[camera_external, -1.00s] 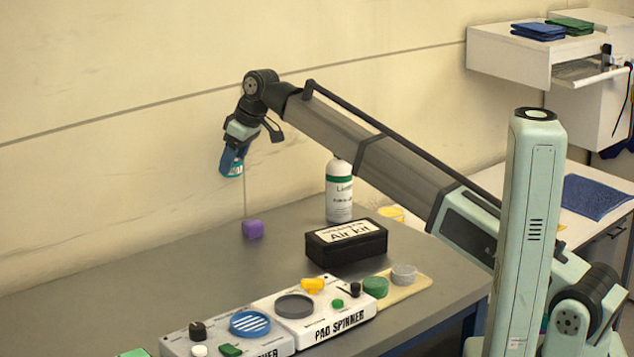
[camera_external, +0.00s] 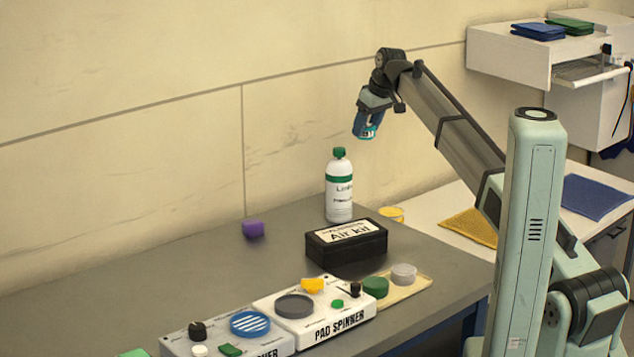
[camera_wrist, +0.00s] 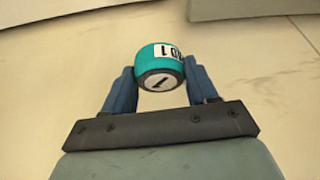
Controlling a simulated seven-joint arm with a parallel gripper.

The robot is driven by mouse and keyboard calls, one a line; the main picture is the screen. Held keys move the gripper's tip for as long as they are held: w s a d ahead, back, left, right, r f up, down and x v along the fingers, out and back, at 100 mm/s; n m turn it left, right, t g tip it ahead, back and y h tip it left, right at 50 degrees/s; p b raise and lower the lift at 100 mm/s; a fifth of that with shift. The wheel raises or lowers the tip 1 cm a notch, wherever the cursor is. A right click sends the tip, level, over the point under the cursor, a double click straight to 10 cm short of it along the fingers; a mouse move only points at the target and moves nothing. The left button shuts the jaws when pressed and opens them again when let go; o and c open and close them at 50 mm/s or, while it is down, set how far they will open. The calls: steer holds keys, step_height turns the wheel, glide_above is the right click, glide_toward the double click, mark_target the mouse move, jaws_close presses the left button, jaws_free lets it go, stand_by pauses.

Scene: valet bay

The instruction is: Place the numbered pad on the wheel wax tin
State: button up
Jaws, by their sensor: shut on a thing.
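My gripper (camera_external: 363,122) is high above the bench, above and a little right of the white bottle. It is shut on the numbered pad (camera_wrist: 158,52), a short teal cylinder with a white label and a dark end face bearing a "1". The blue fingers clasp it from both sides in the wrist view. The pad also shows as a teal patch (camera_external: 369,132) in the external view. A yellow-topped round tin (camera_external: 391,214) stands behind the black box, partly hidden by it. Its label is unreadable, so I cannot confirm it is the wheel wax tin.
The white bottle (camera_external: 339,198) with a green cap and the black Air Kit box (camera_external: 347,247) stand near the yellow tin. A tan tray (camera_external: 420,286) holds a green pad and a grey one. The pad spinner (camera_external: 340,326) is in front. A purple block (camera_external: 253,229) lies left.

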steer(key=m, duration=0.1)
glide_above(388, 210)
steer(key=s+d, duration=0.1)
steer(key=shift+s+d+f, duration=0.1)
steer(key=shift+f, duration=5.55)
steer(key=shift+s+d+f, duration=0.1)
steer(key=shift+f, duration=5.5)
steer(key=shift+f, duration=0.1)
steer(key=o, duration=1)
steer(key=v, duration=1.2)
steer(key=shift+a, duration=0.25)
